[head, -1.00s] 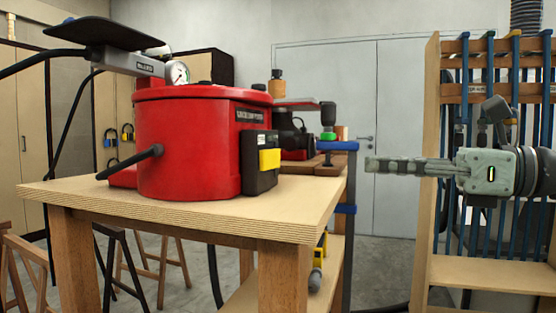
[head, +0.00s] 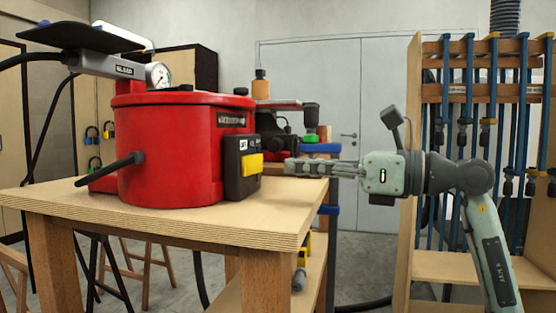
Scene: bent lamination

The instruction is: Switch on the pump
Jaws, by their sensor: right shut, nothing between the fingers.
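The pump (head: 165,150) is a red round unit standing on the wooden workbench, left of the middle in the head view. A black switch box (head: 239,188) with a yellow paddle (head: 252,165) sits on its right side. My right gripper (head: 290,166) is shut and empty, pointing left. Its fingertips are to the right of the yellow paddle and look a short gap away from it; the exact depth is hard to judge. My left gripper is not in view.
The workbench top (head: 215,225) is bare in front of the pump. A pressure gauge (head: 158,75) and hose are above it. A bottle with an orange body (head: 261,90) and a blue clamp (head: 320,148) are behind. A clamp rack (head: 417,150) stands at right.

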